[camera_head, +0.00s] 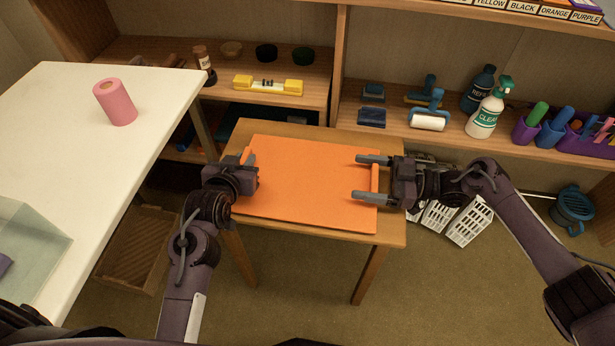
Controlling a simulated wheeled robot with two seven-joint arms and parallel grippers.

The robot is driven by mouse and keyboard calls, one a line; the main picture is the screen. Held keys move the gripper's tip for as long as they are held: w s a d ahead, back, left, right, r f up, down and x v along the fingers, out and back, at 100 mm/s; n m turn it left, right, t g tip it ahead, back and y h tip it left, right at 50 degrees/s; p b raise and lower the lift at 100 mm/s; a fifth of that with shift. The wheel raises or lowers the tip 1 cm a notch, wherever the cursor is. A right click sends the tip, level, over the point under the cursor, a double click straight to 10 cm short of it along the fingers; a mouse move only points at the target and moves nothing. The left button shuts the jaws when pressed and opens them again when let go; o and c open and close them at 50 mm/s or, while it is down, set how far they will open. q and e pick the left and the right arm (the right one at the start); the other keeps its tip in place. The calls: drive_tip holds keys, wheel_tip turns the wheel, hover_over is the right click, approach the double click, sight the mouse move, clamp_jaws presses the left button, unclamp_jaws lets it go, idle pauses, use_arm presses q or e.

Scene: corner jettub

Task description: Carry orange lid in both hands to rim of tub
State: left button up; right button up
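The orange lid (305,185) lies flat on a small wooden table (330,233), with a raised orange strip at its left and right edges. My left gripper (250,174) is at the lid's left edge, beside the left strip; its fingertips are not clear, so I cannot tell whether it grips. My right gripper (373,178) is open at the right edge, with one finger on the far side and one on the near side of the right strip. A clear, pale-walled tub (35,245) is partly in view at the lower left, on the white table.
The white table (110,165) holds a pink roll (115,102). Behind are shelves with a yellow level (268,86), a spray bottle (488,110) and a paint roller (428,122). Floor in front of the small table is clear.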

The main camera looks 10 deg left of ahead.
use_arm(q)
drive_tip(key=shift+c, duration=1)
use_arm(e)
drive_tip(key=shift+c, duration=1)
use_arm(q)
clamp_jaws()
use_arm(e)
drive_tip(key=c, duration=0.4)
drive_tip(key=shift+c, duration=0.2)
use_arm(q)
drive_tip(key=shift+r, duration=0.1)
use_arm(e)
drive_tip(key=shift+r, duration=0.1)
use_arm(q)
wheel_tip(320, 180, up, 5)
drive_tip(key=p, duration=0.5)
use_arm(e)
wheel_tip(320, 180, up, 5)
